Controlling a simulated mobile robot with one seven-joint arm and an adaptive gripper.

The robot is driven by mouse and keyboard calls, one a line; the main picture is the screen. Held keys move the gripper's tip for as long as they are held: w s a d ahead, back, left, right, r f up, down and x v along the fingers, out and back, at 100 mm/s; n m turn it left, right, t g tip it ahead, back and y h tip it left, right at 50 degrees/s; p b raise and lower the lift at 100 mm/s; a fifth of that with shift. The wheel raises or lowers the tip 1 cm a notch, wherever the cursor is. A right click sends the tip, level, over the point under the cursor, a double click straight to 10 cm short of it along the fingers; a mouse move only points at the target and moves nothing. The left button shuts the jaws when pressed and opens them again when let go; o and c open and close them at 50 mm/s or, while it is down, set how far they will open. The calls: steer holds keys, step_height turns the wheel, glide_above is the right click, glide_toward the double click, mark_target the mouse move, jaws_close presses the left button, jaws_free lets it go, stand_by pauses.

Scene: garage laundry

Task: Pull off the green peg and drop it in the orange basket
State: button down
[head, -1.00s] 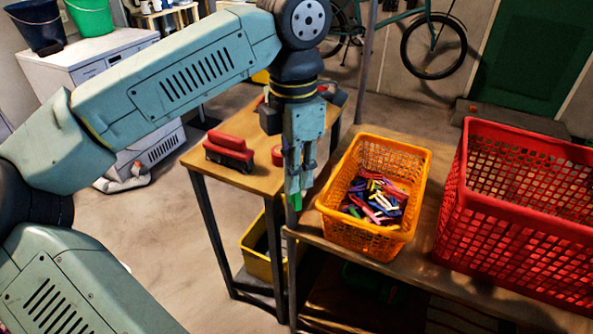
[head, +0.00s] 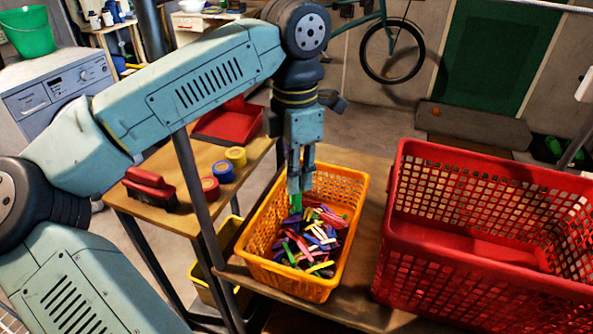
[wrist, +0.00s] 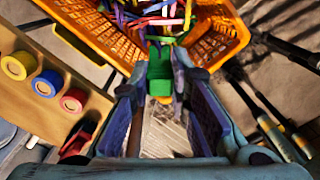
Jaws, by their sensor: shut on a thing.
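My gripper (head: 300,186) is shut on the green peg (head: 296,202) and points down. In the head view it appears over the left back part of the orange basket (head: 352,196), above the pegs inside. In the wrist view the green peg (wrist: 160,70) sits between my fingertips (wrist: 161,84), with the orange basket (wrist: 118,42) just past it at the top of the picture. The basket holds a heap of colourful pegs (head: 308,246). Whether the held peg is inside the rim or touches the heap is hard to tell.
A large red basket (head: 400,235) stands to the right on the same table (head: 370,222). A smaller table at left holds a red brush (head: 150,188), several tape rolls (head: 222,171) and a red dustpan (head: 230,122). A dark upright post (head: 205,210) stands between.

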steer(key=shift+f+b, duration=3.95)
steer(key=shift+f, duration=2.55)
steer(key=c, duration=1.4)
jaws_free()
steer(key=shift+r, duration=0.15)
